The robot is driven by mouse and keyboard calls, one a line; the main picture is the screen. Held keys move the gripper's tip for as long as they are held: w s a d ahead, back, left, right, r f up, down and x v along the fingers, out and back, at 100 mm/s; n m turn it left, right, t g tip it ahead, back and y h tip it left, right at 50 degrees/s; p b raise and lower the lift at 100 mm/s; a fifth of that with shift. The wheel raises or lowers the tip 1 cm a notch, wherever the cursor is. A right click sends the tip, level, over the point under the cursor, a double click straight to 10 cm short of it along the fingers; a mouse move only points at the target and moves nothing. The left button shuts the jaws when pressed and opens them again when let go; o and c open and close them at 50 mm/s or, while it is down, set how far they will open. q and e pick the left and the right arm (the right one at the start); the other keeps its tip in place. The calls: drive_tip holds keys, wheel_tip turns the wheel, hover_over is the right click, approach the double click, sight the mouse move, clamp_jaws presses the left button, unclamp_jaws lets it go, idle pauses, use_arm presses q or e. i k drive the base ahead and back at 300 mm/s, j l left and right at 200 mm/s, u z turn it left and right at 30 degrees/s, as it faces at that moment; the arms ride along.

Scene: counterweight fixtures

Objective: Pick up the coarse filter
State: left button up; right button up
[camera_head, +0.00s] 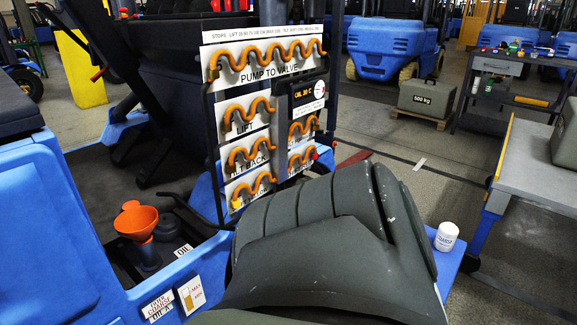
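A small white cylinder with dark lettering, apparently the coarse filter (446,237), stands upright at the right edge of a blue ledge (450,265). Its lettering looks like "COARSE" but is too small to read surely. A large dark grey-green, seat-like body (310,235) fills the lower middle of the head view, just left of the filter. Neither of my grippers shows in the head view. Nothing is seen touching the filter except the ledge under it.
A hose board (265,73) labelled "PUMP TO VALVE" stands behind the seat-like body. An orange funnel (135,220) sits at the left in the blue truck body (50,240). A grey-topped bench (540,165) is at the right.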

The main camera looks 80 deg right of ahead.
sight(446, 234)
drive_tip(key=j+z, duration=0.15)
drive_tip(key=z, duration=3.55)
drive_tip(key=i+j+z, duration=0.25)
drive_tip(key=z, duration=0.2)
